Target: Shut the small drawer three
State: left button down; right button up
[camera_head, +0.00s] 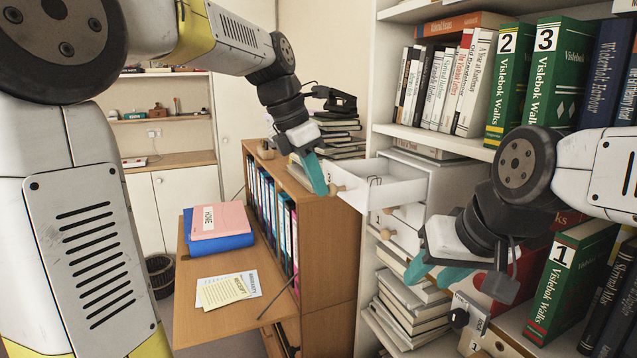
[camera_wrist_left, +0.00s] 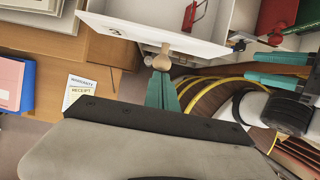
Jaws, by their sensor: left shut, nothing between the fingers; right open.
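The small drawer three (camera_head: 392,190) is a white drawer pulled out of a white cabinet, with a "3" on its front and a round wooden knob (camera_head: 337,189). In the left wrist view its front (camera_wrist_left: 135,32) and knob (camera_wrist_left: 162,60) show close up. My left gripper (camera_head: 318,178) has its teal fingers shut and empty, pointing down in front of the drawer front. In the left wrist view its fingertips (camera_wrist_left: 160,80) are at the knob; I cannot tell whether they touch. My right gripper (camera_head: 437,272) is open and empty, lower and to the right.
More white drawers with knobs (camera_head: 388,233) sit below drawer three. A wooden cabinet (camera_head: 325,240) with binders stands close on the left, its flap (camera_head: 205,325) bearing folders and papers. Shelves of books (camera_head: 510,80) fill the right. Stacked books (camera_head: 410,310) lie below.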

pick_arm(q)
jog(key=w+d, duration=0.2)
jog(key=d, duration=0.2)
jog(key=w+d, duration=0.2)
jog(key=d, duration=0.2)
jog(key=w+d, duration=0.2)
jog(key=d, duration=0.2)
jog(key=shift+w+d, duration=0.1)
jog(key=shift+d, duration=0.05)
jog(key=shift+w+d, duration=0.3)
jog(key=shift+d, duration=0.3)
jog(key=shift+d+r, duration=0.1)
